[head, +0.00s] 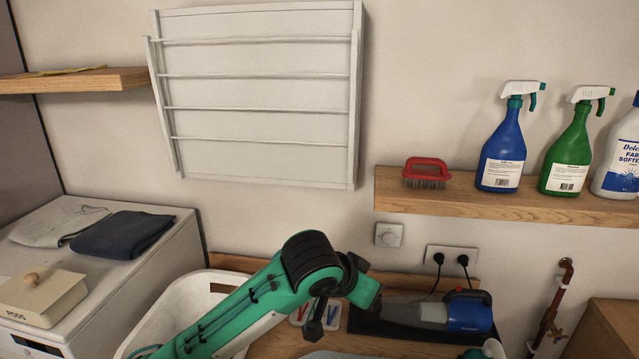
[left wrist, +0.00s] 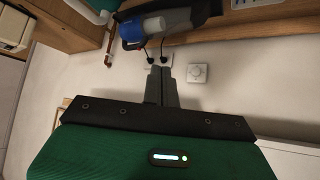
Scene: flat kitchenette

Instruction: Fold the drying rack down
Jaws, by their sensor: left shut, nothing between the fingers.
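The white drying rack (head: 258,92) is mounted on the wall in the head view. Its slatted front frame stands nearly upright, close to the back panel, with several horizontal rods across it. My left arm reaches in from the bottom, and its gripper (head: 314,322) is well below the rack, over the counter, apart from it. In the left wrist view the left gripper's fingers (left wrist: 162,82) are together with nothing between them. A pale panel shows at that view's lower right, but I cannot tell whether it is the rack. My right gripper is not in view.
A wooden shelf (head: 490,196) at right holds a red brush (head: 426,172) and several bottles. A small shelf (head: 75,80) is left of the rack. Below are a white basket (head: 178,305), a handheld vacuum (head: 440,312) and a washer top with folded cloths (head: 123,235).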

